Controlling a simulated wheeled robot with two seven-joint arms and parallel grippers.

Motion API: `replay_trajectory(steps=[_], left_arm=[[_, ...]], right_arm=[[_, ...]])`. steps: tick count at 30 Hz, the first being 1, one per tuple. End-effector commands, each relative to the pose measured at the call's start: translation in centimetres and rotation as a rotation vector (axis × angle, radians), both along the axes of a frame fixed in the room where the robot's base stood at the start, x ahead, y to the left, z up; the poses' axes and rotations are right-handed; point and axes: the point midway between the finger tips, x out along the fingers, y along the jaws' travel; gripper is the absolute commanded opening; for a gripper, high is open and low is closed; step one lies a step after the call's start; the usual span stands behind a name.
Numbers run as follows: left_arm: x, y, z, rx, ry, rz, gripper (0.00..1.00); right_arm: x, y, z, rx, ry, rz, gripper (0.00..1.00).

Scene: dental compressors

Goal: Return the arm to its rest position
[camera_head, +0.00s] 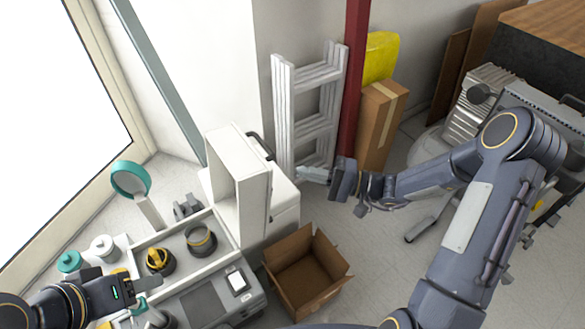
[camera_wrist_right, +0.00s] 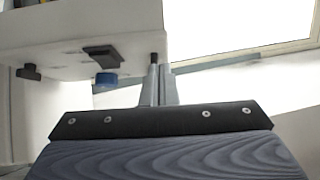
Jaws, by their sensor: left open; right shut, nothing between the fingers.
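My right arm (camera_head: 470,235) comes in from the right and bends back toward the middle in the head view. Its gripper (camera_head: 302,173) is shut and empty, beside the white cabinet (camera_head: 286,209) and in front of the ladder. In the right wrist view the closed fingers (camera_wrist_right: 157,75) point at the underside of a white box-like body (camera_wrist_right: 120,45). My left gripper (camera_head: 152,288) is open at the lower left, over the bench with the jars. Its fingers show only in part and nothing is seen held.
An open cardboard box (camera_head: 305,272) stands on the floor below the right gripper. A ladder (camera_head: 312,115), a red post (camera_head: 352,80) and a taped carton (camera_head: 381,120) stand behind. Jars (camera_head: 201,240) and a grey device (camera_head: 205,300) are at lower left. Floor right of the box is clear.

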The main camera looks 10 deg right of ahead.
Motion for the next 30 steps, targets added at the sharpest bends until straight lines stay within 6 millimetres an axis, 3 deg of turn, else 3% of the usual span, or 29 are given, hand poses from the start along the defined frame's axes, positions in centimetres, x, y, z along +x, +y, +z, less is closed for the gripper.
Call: replay_trajectory(steps=[8, 13, 21, 30], left_arm=[[0.0, 0.0, 0.1, 0.0, 0.0, 0.0, 0.54], [0.0, 0.0, 0.1, 0.0, 0.0, 0.0, 0.54], [0.0, 0.0, 0.1, 0.0, 0.0, 0.0, 0.54], [0.0, 0.0, 0.1, 0.0, 0.0, 0.0, 0.54]], right_arm=[[-0.7, -1.4, 0.0, -0.003, 0.0, 0.005, 0.0], [-2.6, -0.5, 2.0, -0.086, 0.0, 0.088, 0.0], [-11.2, 1.1, 6.3, -0.472, 0.037, 0.298, 0.0], [-19.5, -1.2, 7.6, -0.943, 0.041, 0.253, 0.0]])
